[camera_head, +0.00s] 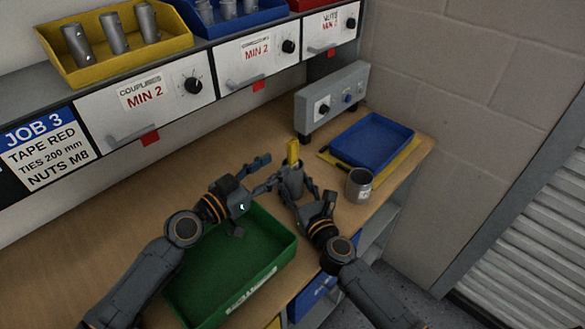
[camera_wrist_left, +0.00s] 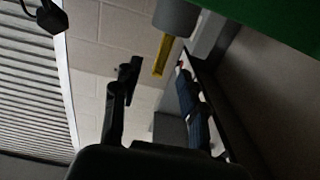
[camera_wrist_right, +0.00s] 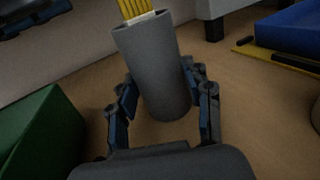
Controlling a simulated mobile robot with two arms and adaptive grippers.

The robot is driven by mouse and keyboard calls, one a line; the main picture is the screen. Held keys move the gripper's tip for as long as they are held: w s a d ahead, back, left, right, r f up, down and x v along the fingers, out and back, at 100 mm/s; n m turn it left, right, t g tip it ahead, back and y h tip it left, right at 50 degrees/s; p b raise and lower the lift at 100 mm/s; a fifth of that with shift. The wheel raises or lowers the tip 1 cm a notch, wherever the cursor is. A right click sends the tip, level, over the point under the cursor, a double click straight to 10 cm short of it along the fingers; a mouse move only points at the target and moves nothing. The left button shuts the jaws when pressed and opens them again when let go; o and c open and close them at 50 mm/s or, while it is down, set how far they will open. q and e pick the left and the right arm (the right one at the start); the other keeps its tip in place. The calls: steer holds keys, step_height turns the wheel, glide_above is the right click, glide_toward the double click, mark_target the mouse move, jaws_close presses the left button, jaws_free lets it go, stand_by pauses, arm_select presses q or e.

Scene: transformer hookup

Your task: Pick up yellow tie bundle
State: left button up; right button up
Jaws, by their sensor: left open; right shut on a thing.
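The yellow tie bundle (camera_head: 292,151) sticks up out of a grey cylindrical cup (camera_head: 291,183). My right gripper (camera_wrist_right: 162,92) is shut around the cup's sides; in the right wrist view the bundle (camera_wrist_right: 137,9) rises from the cup's mouth, its lower part hidden inside. I cannot tell whether the cup touches the table. My left gripper (camera_head: 266,174) is open and empty, just left of the cup. In the left wrist view the bundle (camera_wrist_left: 162,54) shows beyond and between its fingers, apart from them.
A green bin (camera_head: 283,236) stands in front, below my left wrist. A grey knob box (camera_head: 332,100) and labelled drawers (camera_head: 160,100) line the back.

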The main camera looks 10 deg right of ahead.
mark_target(288, 155)
arm_select(q)
steer(key=x, duration=0.5)
steer(key=shift+w+f, duration=0.15)
steer(key=shift+w, duration=0.1)
jaws_close()
